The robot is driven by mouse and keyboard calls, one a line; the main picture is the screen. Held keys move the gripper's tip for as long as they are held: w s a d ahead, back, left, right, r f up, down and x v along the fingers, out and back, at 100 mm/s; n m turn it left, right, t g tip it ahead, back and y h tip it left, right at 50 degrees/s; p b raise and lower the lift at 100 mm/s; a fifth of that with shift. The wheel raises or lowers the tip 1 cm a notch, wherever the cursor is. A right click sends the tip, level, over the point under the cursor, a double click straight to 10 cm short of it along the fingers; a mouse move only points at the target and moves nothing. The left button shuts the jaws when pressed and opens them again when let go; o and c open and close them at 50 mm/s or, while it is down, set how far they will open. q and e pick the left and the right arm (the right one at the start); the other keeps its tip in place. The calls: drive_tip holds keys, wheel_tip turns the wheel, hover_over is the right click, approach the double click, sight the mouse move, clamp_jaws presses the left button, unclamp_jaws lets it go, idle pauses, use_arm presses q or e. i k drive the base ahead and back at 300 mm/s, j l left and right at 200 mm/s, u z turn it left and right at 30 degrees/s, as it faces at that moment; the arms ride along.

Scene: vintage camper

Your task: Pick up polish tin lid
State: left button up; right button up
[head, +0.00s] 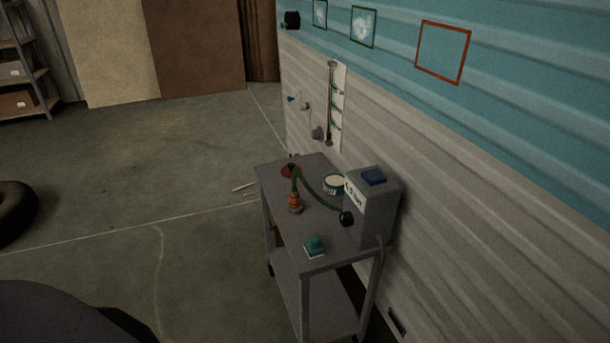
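A small round tin (335,184) with a green side, a pale label and a cream-coloured top stands on the top shelf of a grey metal cart (325,227). It is near the back right of the shelf, beside a grey box. I cannot tell whether its pale top is a lid or the open contents. A flat dark red round piece (288,171) lies at the shelf's far left corner, partly behind a green item; I cannot tell what it is. Neither of my grippers is in view.
A grey box (367,222) with a blue piece on top stands right of the tin. An orange-and-green item (295,203), a curved green strip and a teal block (314,244) share the shelf. The camper wall (480,200) borders the cart's right. Floor to the left is mostly clear.

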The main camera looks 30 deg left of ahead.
sight(287, 170)
drive_tip(key=k, duration=0.55)
drive_tip(key=k+z, duration=0.1)
drive_tip(key=z, duration=1)
drive_tip(key=j+z, duration=0.1)
drive_tip(key=z, duration=1.1)
drive_tip(key=k+j, duration=0.25)
drive_tip(key=j, duration=0.2)
drive_tip(key=k+j, duration=0.25)
drive_tip(key=j, duration=0.25)
drive_tip(key=k+j, duration=0.25)
drive_tip(key=j, duration=0.2)
drive_tip(key=k+j, duration=0.25)
drive_tip(key=j, duration=0.2)
drive_tip(key=k+j+z, duration=0.1)
drive_tip(key=j, duration=0.35)
drive_tip(key=k+j, duration=0.4)
